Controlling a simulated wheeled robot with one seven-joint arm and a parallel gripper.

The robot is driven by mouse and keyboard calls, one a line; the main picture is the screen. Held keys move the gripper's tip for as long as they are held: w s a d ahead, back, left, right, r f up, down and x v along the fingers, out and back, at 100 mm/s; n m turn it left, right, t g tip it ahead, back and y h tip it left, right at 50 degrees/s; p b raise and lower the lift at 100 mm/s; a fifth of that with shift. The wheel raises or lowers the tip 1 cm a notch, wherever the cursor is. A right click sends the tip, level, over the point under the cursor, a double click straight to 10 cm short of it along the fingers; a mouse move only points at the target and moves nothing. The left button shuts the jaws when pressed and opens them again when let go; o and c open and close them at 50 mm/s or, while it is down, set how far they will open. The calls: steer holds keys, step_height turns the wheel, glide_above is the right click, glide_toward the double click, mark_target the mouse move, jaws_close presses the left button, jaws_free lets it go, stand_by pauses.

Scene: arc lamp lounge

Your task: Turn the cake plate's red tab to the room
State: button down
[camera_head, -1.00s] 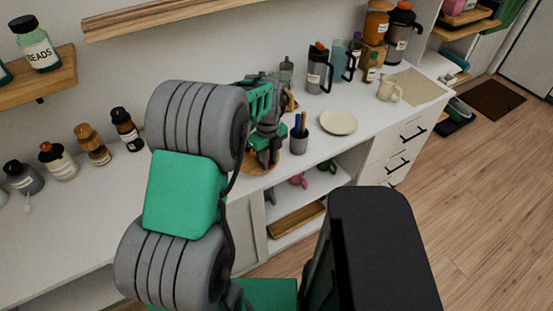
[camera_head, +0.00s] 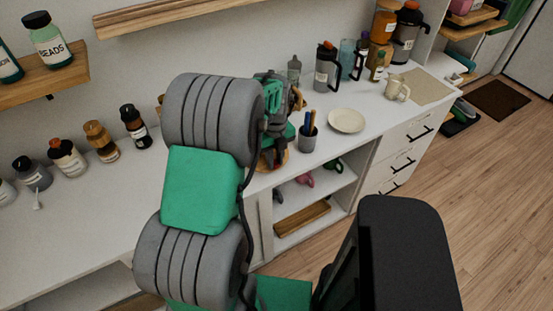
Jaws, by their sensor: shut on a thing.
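The cake plate (camera_head: 285,160) is a round, tan wooden disc on the white counter. Only part of its rim shows, because my arm and gripper cover most of it. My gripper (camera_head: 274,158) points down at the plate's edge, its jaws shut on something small. A small reddish patch shows at the fingertips, perhaps the red tab, but it is too small and covered to be sure. Which way the tab faces cannot be made out.
A grey cup of pens (camera_head: 307,139) stands close right of my gripper. A cream plate (camera_head: 346,121) lies farther right. Several jars (camera_head: 67,160) line the counter's left. Open shelves are below.

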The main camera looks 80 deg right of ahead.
steer(key=shift+d, duration=0.1)
steer(key=c, duration=1.3)
jaws_free()
step_height(320, 180, up, 8)
steer(key=shift+f+b, duration=0.1)
steer(key=shift+b, duration=0.4)
